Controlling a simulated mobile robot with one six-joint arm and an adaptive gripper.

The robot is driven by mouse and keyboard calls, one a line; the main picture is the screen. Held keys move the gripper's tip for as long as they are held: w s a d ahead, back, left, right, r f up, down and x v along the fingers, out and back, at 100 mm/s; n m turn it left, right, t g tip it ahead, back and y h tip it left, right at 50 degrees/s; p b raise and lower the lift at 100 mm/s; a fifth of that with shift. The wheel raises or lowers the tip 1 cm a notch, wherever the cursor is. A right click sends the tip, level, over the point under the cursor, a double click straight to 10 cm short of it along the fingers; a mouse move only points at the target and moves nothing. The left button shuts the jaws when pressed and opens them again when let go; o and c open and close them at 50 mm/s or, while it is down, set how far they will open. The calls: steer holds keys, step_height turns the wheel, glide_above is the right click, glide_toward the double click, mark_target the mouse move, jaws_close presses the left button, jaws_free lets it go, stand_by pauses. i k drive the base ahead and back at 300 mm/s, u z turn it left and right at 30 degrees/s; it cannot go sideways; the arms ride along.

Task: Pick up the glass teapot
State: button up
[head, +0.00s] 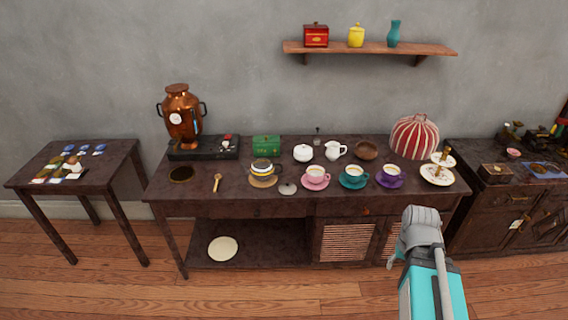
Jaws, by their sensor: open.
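What looks like the glass teapot (262,168) stands on a round tan mat (263,182) near the front of the long dark table, left of its middle. It is small here, with a dark upper part and a yellowish band; its handle is hard to make out. A small pale round piece, perhaps a lid (287,188), lies on the table to its right. My arm (424,245) rises at the lower right, in front of the table and well right of the teapot. My gripper's fingers do not show.
A wooden spoon (217,182) lies left of the teapot and a green box (266,146) stands behind it. Pink (316,177), teal (353,176) and purple (390,175) cups stand to the right. A copper urn (182,116) stands back left. Floor in front is clear.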

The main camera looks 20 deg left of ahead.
mark_target(262, 169)
steer(key=z, duration=0.05)
steer(key=i, duration=1.2)
steer(key=u, duration=0.7)
